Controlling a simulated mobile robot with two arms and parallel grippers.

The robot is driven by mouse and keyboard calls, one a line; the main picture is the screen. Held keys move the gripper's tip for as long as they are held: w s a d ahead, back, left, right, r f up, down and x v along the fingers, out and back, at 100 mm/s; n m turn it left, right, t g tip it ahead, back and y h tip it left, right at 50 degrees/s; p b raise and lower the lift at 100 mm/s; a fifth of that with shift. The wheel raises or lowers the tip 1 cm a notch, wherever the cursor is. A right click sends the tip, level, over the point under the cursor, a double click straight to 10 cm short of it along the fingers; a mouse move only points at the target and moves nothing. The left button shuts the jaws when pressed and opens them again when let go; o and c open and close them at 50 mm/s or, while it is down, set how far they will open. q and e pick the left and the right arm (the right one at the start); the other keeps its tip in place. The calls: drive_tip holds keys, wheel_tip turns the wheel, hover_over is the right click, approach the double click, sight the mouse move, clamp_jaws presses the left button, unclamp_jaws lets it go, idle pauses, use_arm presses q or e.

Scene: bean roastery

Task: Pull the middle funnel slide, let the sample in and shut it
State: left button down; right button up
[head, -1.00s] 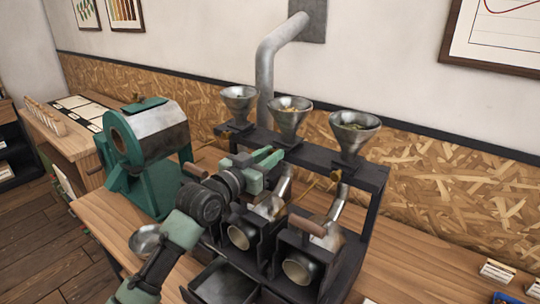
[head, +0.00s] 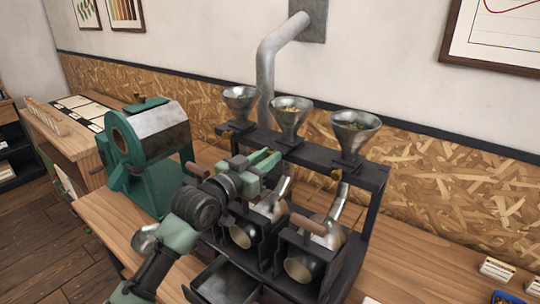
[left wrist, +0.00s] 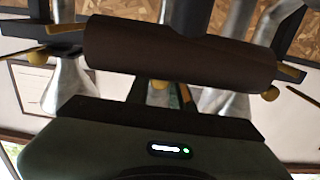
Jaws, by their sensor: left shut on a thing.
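Three metal funnels stand on a black rack. The middle funnel (head: 290,118) holds yellowish beans; the right funnel (head: 355,135) holds greenish ones. My left gripper (head: 264,160) is just below and in front of the middle funnel. In the left wrist view, a small brass knob (left wrist: 158,85) shows between its fingers, and the gripper is shut on it; I take it for the middle funnel slide's knob. The slide itself is hidden behind the gripper in the head view. Brass knobs of the left slide (head: 228,134) and right slide (head: 335,174) are free. My right gripper is not in view.
A wooden handle (left wrist: 180,52) lies across the left wrist view, close to my fingers. Roaster drums with open mouths, such as the right one (head: 303,268), sit below the rack. A green roaster (head: 150,145) stands left.

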use_arm(q)
drive_tip(key=shift+v, duration=1)
drive_tip(key=c, duration=1.2)
unclamp_jaws()
drive_tip(key=shift+w+d+f, duration=0.1)
drive_tip(key=shift+w+d, duration=0.1)
drive_tip(key=shift+c, duration=0.2)
drive_tip(key=shift+s+a, duration=0.1)
drive_tip(key=shift+a, duration=0.05)
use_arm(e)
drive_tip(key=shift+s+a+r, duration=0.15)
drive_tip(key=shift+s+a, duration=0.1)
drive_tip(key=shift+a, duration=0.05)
use_arm(q)
drive_tip(key=shift+s, duration=0.1)
drive_tip(key=b+v, duration=0.2)
drive_tip(key=v, duration=0.4)
drive_tip(key=shift+s+a, duration=0.25)
drive_tip(key=shift+a, duration=0.1)
drive_tip(key=shift+s+a, duration=0.15)
drive_tip(key=shift+s, duration=0.2)
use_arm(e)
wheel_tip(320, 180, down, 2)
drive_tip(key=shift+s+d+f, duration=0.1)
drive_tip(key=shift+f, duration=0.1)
